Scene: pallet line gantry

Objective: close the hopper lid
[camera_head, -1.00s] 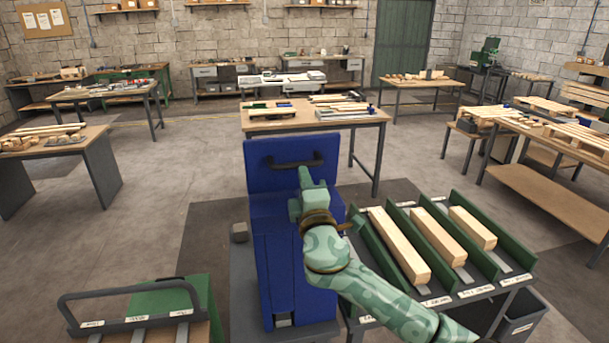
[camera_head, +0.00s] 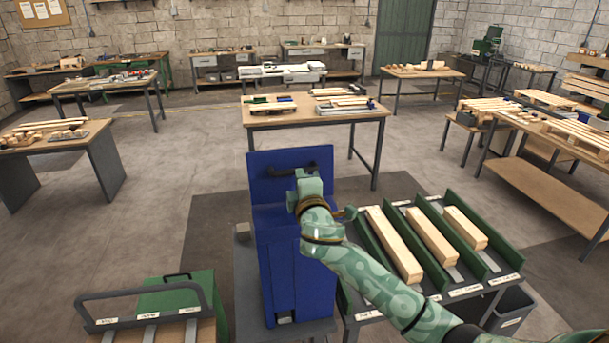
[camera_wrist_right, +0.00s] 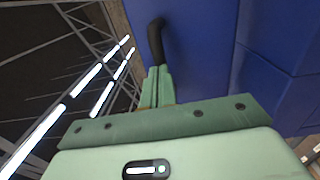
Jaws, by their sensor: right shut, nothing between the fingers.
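The blue hopper (camera_head: 283,255) stands in the middle of the head view. Its blue lid (camera_head: 265,182) stands raised, with its inner or outer face towards me and a dark bar handle (camera_head: 282,170) across it. My right gripper (camera_head: 304,175) is shut and empty in front of the lid, at the right end of the handle. In the right wrist view the shut fingers (camera_wrist_right: 158,72) lie at the lower end of the dark handle (camera_wrist_right: 156,42), beside the blue panel (camera_wrist_right: 200,55). I cannot tell whether they touch. My left gripper is out of view.
A rack (camera_head: 470,292) with green dividers and wooden blocks stands close on the right, under my right arm. A green box (camera_head: 185,290) and a dark-railed stand (camera_head: 140,318) are at front left. A table (camera_head: 320,120) stands behind the hopper.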

